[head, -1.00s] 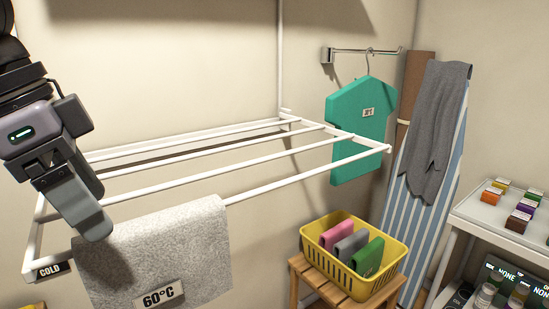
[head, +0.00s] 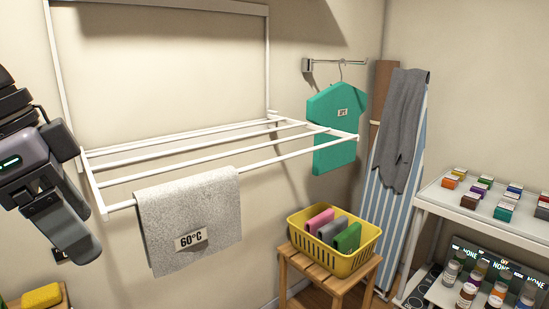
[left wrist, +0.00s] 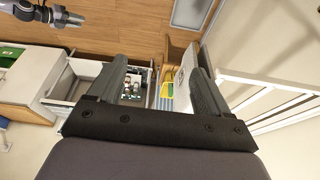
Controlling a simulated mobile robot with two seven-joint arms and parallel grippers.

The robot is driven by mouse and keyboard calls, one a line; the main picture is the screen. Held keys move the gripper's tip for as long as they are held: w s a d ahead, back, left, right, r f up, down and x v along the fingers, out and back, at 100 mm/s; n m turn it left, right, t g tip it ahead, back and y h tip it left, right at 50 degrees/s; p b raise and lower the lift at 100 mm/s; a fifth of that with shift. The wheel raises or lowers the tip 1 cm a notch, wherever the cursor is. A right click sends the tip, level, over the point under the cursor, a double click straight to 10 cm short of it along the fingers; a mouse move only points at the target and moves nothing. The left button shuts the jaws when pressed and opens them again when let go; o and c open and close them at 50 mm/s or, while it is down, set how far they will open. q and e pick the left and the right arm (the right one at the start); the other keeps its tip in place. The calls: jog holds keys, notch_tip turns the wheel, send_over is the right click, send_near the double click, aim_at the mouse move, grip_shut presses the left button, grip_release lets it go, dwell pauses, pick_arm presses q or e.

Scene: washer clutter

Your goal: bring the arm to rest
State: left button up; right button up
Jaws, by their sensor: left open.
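My left gripper (head: 72,238) hangs at the left edge of the head view, its dark fingers pointing down. It is left of the white drying rack (head: 262,164) and apart from the grey towel (head: 180,225) marked 60°C, which hangs over the front rail. In the left wrist view my left gripper (left wrist: 157,75) has its two fingers wide apart with nothing held between them. The rack's rails (left wrist: 262,108) show to the right of the fingers there.
A yellow basket (head: 298,238) with folded cloths stands on a wooden stool (head: 340,287). A green shirt shape (head: 335,125) hangs on the wall. An ironing board (head: 383,225) and a white shelf (head: 470,217) stand right. A yellow item (head: 42,296) lies lower left.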

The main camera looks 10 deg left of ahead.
pick_arm(q)
jog(key=w+d+f+h, duration=0.15)
jog(key=d+f, duration=0.25)
jog(key=f, duration=0.4)
jog(key=w+d+f, duration=0.2)
jog(key=d+f, duration=0.1)
jog(key=f, duration=0.5)
jog(key=w+d+f+h, duration=0.15)
jog(key=d+f, duration=0.25)
jog(key=f, duration=0.4)
jog(key=s+a+f+n+y, duration=0.3)
jog(key=s+a+f, duration=0.1)
jog(key=s+f, duration=0.35)
jog(key=s+a+f+n+y, duration=0.2)
jog(key=s+a+f+n, duration=0.15)
jog(key=s+f, duration=0.45)
jog(key=w+d+f+t+h+p, duration=0.2)
jog(key=w+f+t+p, duration=0.1)
jog(key=w+f+t, duration=0.3)
jog(key=shift+w+d+f+m+t, duration=0.35)
jog(key=shift+w+t, duration=0.45)
jog(key=shift+w, duration=0.1)
pick_arm(e)
jog(key=shift+w+r, duration=0.25)
jog(key=shift+r, duration=0.55)
jog(key=shift+w+r, duration=0.2)
jog(key=shift+r, duration=0.6)
